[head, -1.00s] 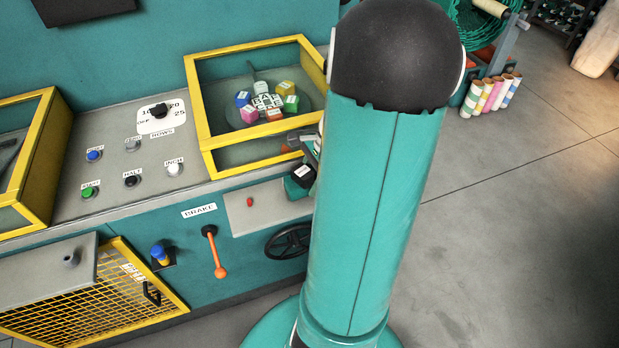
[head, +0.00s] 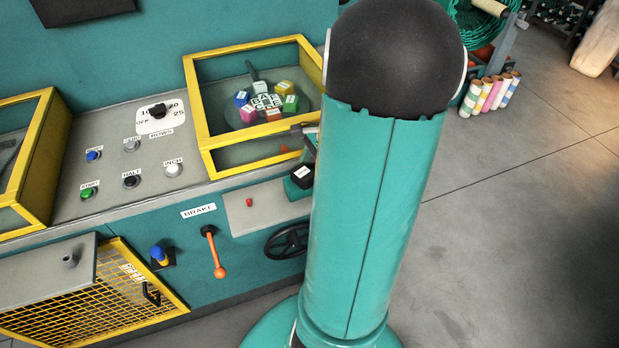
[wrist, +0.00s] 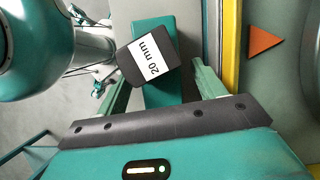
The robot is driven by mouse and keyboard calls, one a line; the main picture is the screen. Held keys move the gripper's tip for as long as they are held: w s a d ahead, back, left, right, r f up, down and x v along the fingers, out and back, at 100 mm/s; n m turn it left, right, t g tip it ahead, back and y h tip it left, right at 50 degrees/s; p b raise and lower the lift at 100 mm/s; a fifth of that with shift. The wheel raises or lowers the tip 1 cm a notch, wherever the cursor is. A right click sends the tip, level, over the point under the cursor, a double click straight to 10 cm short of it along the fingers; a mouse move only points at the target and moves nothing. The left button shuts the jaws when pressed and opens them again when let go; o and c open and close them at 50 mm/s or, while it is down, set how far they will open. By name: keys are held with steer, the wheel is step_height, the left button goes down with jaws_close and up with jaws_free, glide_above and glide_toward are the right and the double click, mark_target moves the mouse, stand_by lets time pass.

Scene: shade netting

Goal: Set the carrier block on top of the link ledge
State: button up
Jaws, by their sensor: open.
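The dark block labelled "20 mm" (wrist: 148,64), which I take as the carrier block, rests on top of a narrow teal ledge (wrist: 155,25), which I take as the link ledge. The block sits turned at an angle to the ledge. In the head view the block (head: 302,174) and the ledge (head: 296,191) show at the machine's front, partly behind my arm. My gripper (wrist: 162,78) is open, its fingers to either side of the block's near end with gaps visible. Whether the fingertips reach down beside the block is unclear. My arm hides most of the gripper in the head view.
A yellow-framed window box (head: 205,150) with several coloured cubes stands just behind the ledge. A black handwheel (head: 288,241) and an orange-tipped brake lever (head: 216,255) are below and left. Several coloured rolls (head: 490,93) stand on the floor at right, where there is open floor.

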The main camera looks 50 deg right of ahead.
steer(key=v, duration=1)
steer(key=w+a+r+n, duration=0.1)
steer(key=a, duration=0.1)
steer(key=w+a+r+n+h, duration=0.1)
steer(key=a+n, duration=0.1)
steer(key=a, duration=0.1)
steer(key=w+a+n, duration=0.1)
steer(key=w+a, duration=0.1)
steer(key=a, duration=0.1)
steer(key=shift+r+n+g, duration=0.4)
steer(key=a+r+n+t+h, duration=0.1)
steer(key=a+r+n+t, duration=0.1)
steer(key=a+n, duration=0.7)
steer(key=s+a+r+n+t+h, duration=0.1)
steer(key=a+r+n+t+h, duration=0.1)
steer(key=a+n, duration=0.7)
steer(key=a+r, duration=0.1)
steer(key=a, duration=0.6)
steer(key=shift+s+r, duration=0.25)
steer(key=shift+s, duration=0.1)
steer(key=shift+d, duration=0.2)
